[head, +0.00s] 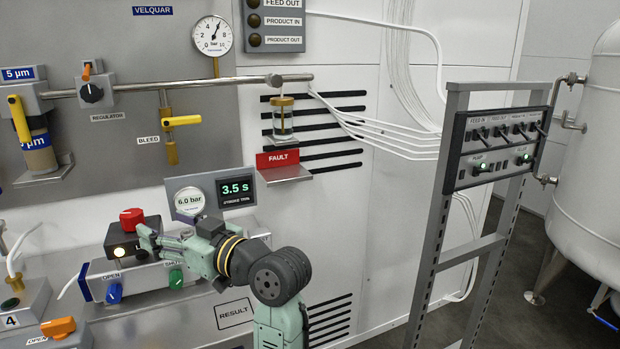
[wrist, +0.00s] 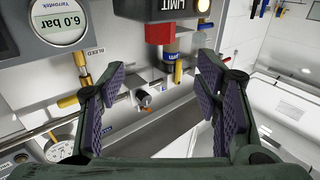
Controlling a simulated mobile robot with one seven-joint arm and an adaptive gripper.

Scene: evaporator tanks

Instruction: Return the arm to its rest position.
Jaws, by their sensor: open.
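My green-grey arm reaches up from the bottom middle of the head view and bends left. My gripper (head: 153,242) is by a black box (head: 122,243) topped with a red knob (head: 131,217); whether it touches the box is unclear from here. In the wrist view, my gripper (wrist: 160,72) has its two purple-padded fingers wide apart, with nothing held between them. No rest place is marked in the frames.
A box with a blue knob (head: 114,292) and a green knob (head: 176,278) lies just below my gripper. A 6.0 bar gauge (head: 190,201) and a timer display (head: 236,190) stand behind it. A grey switch frame (head: 430,255) and a white tank (head: 595,150) are at right.

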